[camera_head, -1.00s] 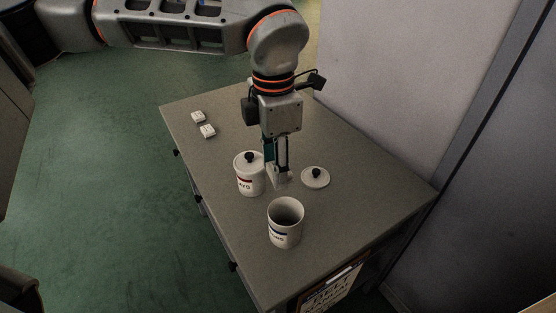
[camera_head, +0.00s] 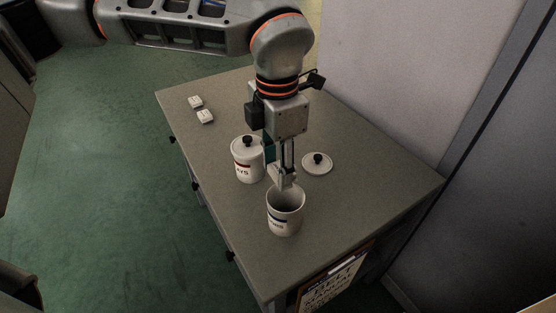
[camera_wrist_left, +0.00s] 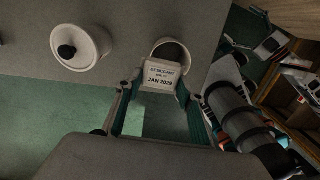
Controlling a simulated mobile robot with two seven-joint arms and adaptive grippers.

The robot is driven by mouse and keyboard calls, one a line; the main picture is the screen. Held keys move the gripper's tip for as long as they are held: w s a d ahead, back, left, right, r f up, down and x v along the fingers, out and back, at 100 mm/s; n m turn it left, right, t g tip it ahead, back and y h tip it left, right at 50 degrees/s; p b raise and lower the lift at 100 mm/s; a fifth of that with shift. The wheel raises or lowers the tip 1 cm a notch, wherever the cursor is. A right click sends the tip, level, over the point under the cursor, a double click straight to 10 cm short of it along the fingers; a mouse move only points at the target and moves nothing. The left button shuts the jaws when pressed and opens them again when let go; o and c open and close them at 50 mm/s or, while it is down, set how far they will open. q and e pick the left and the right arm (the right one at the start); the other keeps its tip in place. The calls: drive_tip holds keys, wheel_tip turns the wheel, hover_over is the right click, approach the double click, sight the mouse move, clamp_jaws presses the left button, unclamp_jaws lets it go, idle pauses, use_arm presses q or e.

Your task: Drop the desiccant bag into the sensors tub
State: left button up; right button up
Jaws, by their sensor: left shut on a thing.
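My left gripper (camera_head: 284,176) points down and is shut on the desiccant bag. The bag is a small white packet; in the left wrist view the bag (camera_wrist_left: 161,75) shows printed text with "JAN 2029" between the fingertips. An open white tub with a blue band (camera_head: 285,218) stands upright just below and in front of the gripper; its label is too small to read fully. In the left wrist view the tub's rim (camera_wrist_left: 171,43) shows just beyond the bag. The bag is at the far side of the tub's mouth; I cannot tell whether it is over the opening. My right gripper is not in view.
A lidded white tub with a red band (camera_head: 247,163) stands left of the gripper. A loose lid with a black knob (camera_head: 317,163) lies to the right. Two small white packets (camera_head: 200,109) lie at the back left of the grey table (camera_head: 350,185).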

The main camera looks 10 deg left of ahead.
sight(277, 171)
use_arm(q)
drive_tip(key=shift+r, duration=0.1)
drive_tip(key=o, duration=1.2)
drive_tip(key=shift+r, duration=0.1)
drive_tip(key=shift+r, duration=0.35)
wheel_tip(277, 171, up, 11)
